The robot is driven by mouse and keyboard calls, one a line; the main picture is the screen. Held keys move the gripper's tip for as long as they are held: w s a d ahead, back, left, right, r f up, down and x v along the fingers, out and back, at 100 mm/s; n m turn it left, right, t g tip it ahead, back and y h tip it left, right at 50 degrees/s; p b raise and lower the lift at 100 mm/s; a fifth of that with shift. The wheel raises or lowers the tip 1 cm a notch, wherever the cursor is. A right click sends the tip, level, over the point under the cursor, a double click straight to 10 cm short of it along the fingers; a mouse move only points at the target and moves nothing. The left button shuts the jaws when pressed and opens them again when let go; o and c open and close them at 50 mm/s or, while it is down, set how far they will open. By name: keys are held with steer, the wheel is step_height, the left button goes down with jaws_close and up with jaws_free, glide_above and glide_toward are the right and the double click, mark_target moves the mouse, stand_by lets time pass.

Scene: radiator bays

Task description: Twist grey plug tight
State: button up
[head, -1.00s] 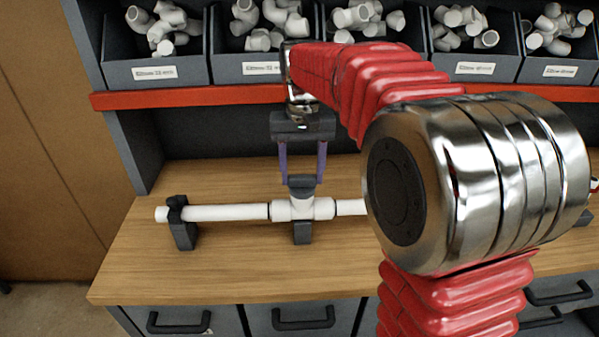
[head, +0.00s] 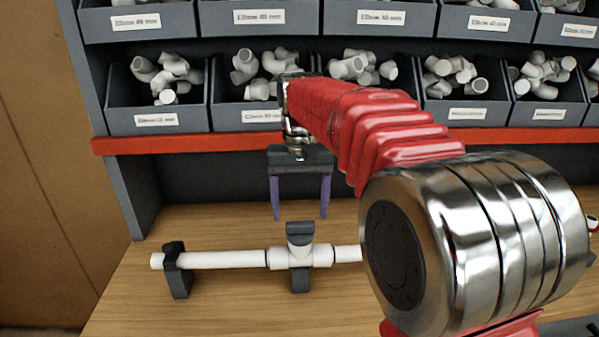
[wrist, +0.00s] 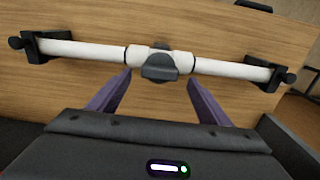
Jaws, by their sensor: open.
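The grey plug (head: 300,234) sits upright in the top of the white tee fitting (head: 318,255), in the middle of a white pipe (head: 222,260). In the wrist view the plug (wrist: 160,68) shows its raised grip bar, lying across the tee. My gripper (head: 299,218) is open, with its two purple fingers apart and pointing down. It is above the pipe and empty. In the wrist view the fingertips (wrist: 158,76) lie to either side of the plug, below the pipe in the picture. The fingers do not appear to touch the plug.
Dark clamps (head: 176,270) hold the pipe above the wooden bench (head: 215,305). A red shelf edge (head: 200,143) and bins of white fittings (head: 157,120) stand behind. My arm hides the pipe's right part in the head view.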

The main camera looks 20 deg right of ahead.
step_height(320, 180, up, 10)
steer(key=shift+r, duration=0.15)
stand_by(0.3)
steer(key=shift+w, duration=0.1)
steer(key=n+t, duration=0.1)
glide_above(300, 222)
step_height(300, 222, down, 7)
steer(key=shift+r, duration=0.1)
steer(key=s+f+t, duration=0.2)
steer(key=s+f, duration=0.2)
steer(key=s, duration=0.8)
steer(key=s+f+n+t, duration=0.1)
steer(key=s+f, duration=0.4)
steer(key=s, duration=0.7)
steer(key=shift+a+t, duration=0.3)
steer(key=shift+t, duration=0.5)
